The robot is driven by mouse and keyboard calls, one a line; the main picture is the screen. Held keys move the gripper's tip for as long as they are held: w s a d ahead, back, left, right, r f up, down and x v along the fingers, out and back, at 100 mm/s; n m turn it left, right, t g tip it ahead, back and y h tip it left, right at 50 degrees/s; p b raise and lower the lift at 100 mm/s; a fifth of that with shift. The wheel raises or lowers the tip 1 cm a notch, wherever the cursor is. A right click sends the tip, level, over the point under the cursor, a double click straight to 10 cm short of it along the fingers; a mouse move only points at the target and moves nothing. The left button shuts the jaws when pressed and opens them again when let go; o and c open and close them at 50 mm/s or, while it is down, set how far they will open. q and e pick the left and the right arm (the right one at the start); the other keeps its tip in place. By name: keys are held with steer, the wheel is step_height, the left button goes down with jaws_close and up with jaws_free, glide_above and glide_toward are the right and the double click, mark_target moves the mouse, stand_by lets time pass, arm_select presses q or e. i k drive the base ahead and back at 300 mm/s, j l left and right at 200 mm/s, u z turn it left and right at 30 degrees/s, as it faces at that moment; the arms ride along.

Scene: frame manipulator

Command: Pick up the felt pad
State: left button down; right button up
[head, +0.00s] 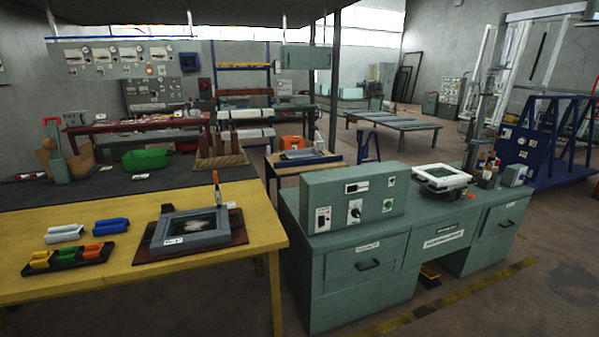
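I cannot make out for sure which thing is the felt pad. A flat dark red-brown pad (240,228) lies on the yellow table (150,292) at the lower left, and it may be the felt pad. A grey frame (158,246) with a pale, mottled middle rests on it and covers most of it. A tool with an orange handle (216,180) stands at the frame's right corner. Neither of my grippers shows in the head view.
A black tray (65,266) with green, yellow and orange pieces, a blue block (110,227) and a grey-white block (64,234) lie left of the frame. A green control desk (330,240) bearing a white frame (440,172) stands right. Floor shows in front of it.

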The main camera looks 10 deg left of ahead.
mark_target(166, 208)
steer(key=u, duration=1.45)
